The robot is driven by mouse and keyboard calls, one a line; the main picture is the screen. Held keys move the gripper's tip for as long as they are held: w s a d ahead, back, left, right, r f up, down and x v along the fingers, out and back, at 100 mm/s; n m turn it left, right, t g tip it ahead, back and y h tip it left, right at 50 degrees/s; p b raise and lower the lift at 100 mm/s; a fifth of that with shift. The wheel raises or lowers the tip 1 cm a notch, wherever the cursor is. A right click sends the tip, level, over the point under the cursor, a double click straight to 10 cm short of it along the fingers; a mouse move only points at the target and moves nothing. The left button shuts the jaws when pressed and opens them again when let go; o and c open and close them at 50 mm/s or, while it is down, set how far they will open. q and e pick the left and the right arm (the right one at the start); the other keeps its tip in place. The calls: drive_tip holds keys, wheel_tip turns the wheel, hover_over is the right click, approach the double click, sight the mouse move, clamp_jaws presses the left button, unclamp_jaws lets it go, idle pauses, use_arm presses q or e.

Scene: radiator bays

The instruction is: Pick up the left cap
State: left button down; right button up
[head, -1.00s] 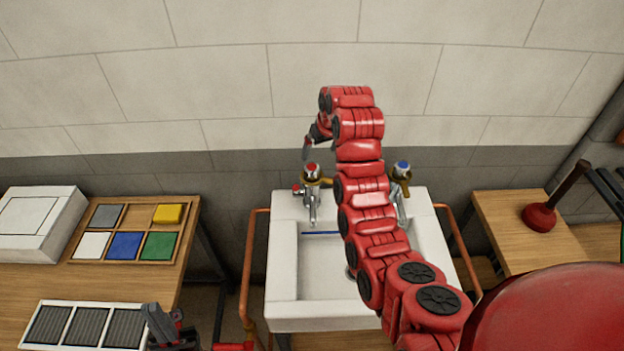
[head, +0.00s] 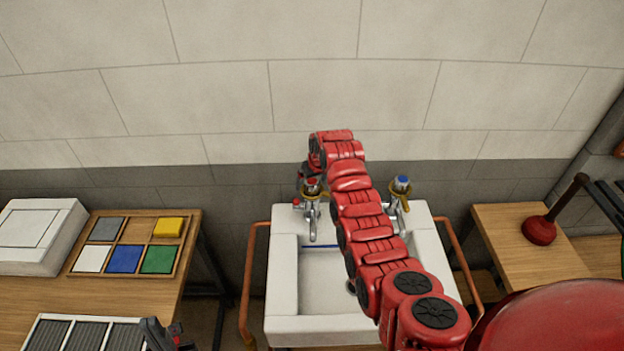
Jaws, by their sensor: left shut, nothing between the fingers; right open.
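A sink (head: 283,290) has two chrome taps. The left tap (head: 313,220) has a red-topped cap (head: 313,185) with a brass-coloured ring below it. The right tap (head: 397,208) has a blue-topped cap (head: 403,181). My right gripper (head: 304,188) hangs from the red arm reaching over the sink. It is open, pointing down beside the left cap, and partly hidden by its own wrist. Whether it touches the cap cannot be told. My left gripper (head: 166,337) is shut and empty at the bottom edge, by the slotted white tray, partly cut off.
The left bench holds a white box (head: 38,236), a wooden tray (head: 147,214) of coloured pads and a slotted white tray (head: 60,318). Copper pipes (head: 248,285) flank the sink; a tiled wall stands behind.

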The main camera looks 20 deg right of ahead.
drive_tip(key=shift+w+f, duration=0.15)
drive_tip(key=shift+f, duration=0.3)
drive_tip(key=c, duration=1.5)
drive_tip(key=shift+r, duration=0.1)
